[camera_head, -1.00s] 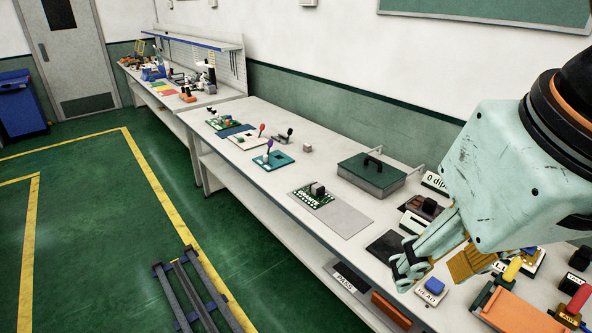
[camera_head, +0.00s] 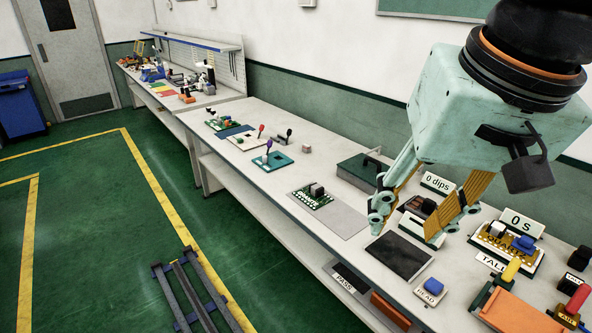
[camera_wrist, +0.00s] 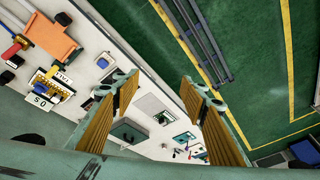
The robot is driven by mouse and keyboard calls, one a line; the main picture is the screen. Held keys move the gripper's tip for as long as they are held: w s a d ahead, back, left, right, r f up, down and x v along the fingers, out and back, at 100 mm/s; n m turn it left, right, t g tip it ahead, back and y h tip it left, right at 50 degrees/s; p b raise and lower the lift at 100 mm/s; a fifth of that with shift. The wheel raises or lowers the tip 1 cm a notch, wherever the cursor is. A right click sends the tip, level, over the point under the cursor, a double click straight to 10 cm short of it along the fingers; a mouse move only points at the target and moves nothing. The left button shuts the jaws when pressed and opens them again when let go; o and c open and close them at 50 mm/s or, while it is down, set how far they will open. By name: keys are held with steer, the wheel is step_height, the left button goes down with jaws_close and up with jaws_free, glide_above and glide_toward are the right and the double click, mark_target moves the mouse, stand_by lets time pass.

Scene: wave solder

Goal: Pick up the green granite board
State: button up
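The green board (camera_head: 313,195) lies flat at the left end of a light grey mat (camera_head: 343,221) on the workbench. It carries a dark block and white markings, too small to read. In the wrist view it seems to be the small green patch (camera_wrist: 165,117) beyond the mat's bare part. My gripper (camera_head: 410,226) is open and empty, above the bench to the right of the board and apart from it. Its two spread fingers also show in the wrist view (camera_wrist: 158,88). Another green board (camera_head: 222,123) with parts on it lies farther along the bench.
A dark green lidded box (camera_head: 362,172) stands behind the mat, partly hidden by a finger. A black pad (camera_head: 400,256) and a blue READ button (camera_head: 433,284) lie to the right. A teal square (camera_head: 273,161) with a knobbed tool is farther left. The bench between is clear.

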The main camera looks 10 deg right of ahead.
steer(key=w+f+m+y+p, duration=0.15)
steer(key=w+m, duration=0.55)
steer(key=w, duration=1.2)
steer(key=w+f+m+b, duration=0.1)
steer(key=w+f+m, duration=0.35)
steer(key=w, duration=1.35)
steer(key=w+d+f+m, duration=0.2)
steer(key=w+f+m, duration=0.5)
steer(key=w+f, duration=0.5)
steer(key=w+d+f+m+p, duration=0.1)
steer(key=w+f+m, duration=0.7)
steer(key=w+f, duration=0.4)
steer(key=w, duration=0.5)
steer(key=shift+d+f, duration=0.2)
steer(key=shift+d, duration=0.15)
steer(key=shift+y, duration=0.25)
steer(key=b, duration=0.1)
glide_toward(316, 186)
steer(key=shift+x, duration=2.4)
steer(key=shift+s+f, duration=0.1)
